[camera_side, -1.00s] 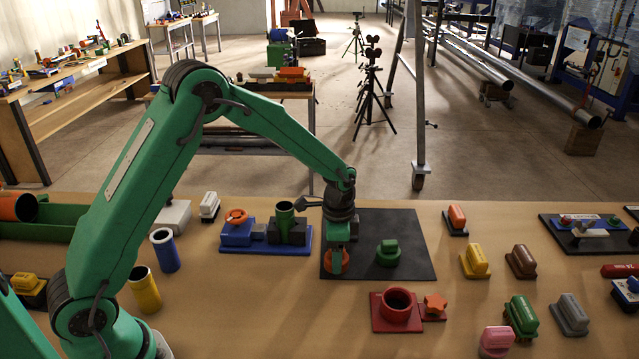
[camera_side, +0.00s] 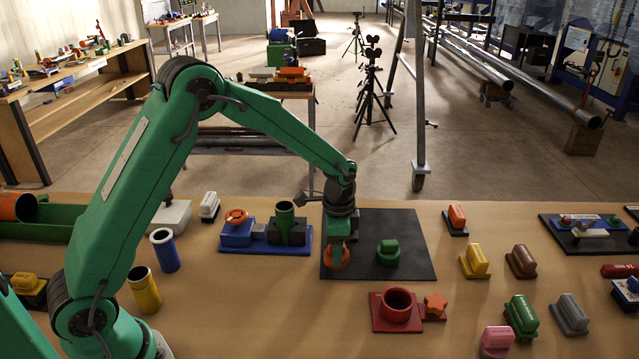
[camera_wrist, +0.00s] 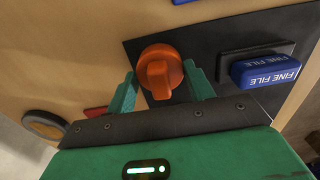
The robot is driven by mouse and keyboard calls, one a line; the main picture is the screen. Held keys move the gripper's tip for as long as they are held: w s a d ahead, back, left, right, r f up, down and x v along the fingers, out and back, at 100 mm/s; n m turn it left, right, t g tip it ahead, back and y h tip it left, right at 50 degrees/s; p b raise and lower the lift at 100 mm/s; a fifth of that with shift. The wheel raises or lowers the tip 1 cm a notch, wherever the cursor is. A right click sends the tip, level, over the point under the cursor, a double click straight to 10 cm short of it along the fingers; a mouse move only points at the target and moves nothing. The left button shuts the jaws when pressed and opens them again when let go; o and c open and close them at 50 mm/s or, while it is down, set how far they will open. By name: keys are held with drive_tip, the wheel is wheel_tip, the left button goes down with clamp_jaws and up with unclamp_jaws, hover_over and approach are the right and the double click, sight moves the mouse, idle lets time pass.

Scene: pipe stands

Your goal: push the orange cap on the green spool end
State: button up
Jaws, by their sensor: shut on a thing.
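The orange cap (camera_side: 336,259) with a raised grip ridge is between the fingers of my gripper (camera_side: 337,240), at the left part of the black mat. In the wrist view the cap (camera_wrist: 160,72) sits between the two green fingers (camera_wrist: 160,88), which are shut on it. Any gap under the cap is hard to judge. An open-topped green upright pipe end (camera_side: 284,216), likely the green spool end, stands in a dark block on the blue board (camera_side: 266,247), left of my gripper and apart from the cap.
A green cap (camera_side: 388,252) sits on the black mat (camera_side: 415,268). A red stand (camera_side: 397,305) is in front. An orange-topped blue block (camera_side: 237,229) shares the blue board. Several coloured blocks stand to the right. A blue FINE FILE block (camera_wrist: 265,70) shows in the wrist view.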

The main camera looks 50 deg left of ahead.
drive_tip(key=shift+r, duration=0.45)
drive_tip(key=shift+r, duration=2.9)
drive_tip(key=shift+a+r, duration=0.1)
drive_tip(key=shift+a, duration=0.05)
drive_tip(key=shift+a+r, duration=0.2)
drive_tip(key=shift+a, duration=0.05)
drive_tip(key=s+a+r, duration=0.3)
drive_tip(key=a+r, duration=0.6)
drive_tip(key=a, duration=0.5)
drive_tip(key=shift+a+r+n, duration=0.15)
drive_tip(key=shift+r+n, duration=0.1)
drive_tip(key=shift+n, duration=0.05)
drive_tip(key=shift+f, duration=0.2)
drive_tip(key=shift+f, duration=2.6)
drive_tip(key=shift+f, duration=1.9)
